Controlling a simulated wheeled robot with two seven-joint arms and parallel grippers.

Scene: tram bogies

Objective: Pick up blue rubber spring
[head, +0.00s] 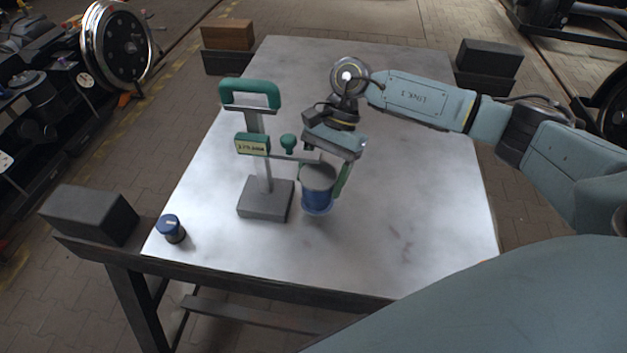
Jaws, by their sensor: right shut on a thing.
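The spring looks upright. I cannot tell whether its base touches the table. My left gripper is not in the head view.
A stand with a green handle (250,88), a label and a grey base (265,200) is close left of the spring. A small blue-topped knob (170,228) sits at the table's front left corner. Dark blocks (90,213) sit at the corners. The metal table (420,220) is clear at right.

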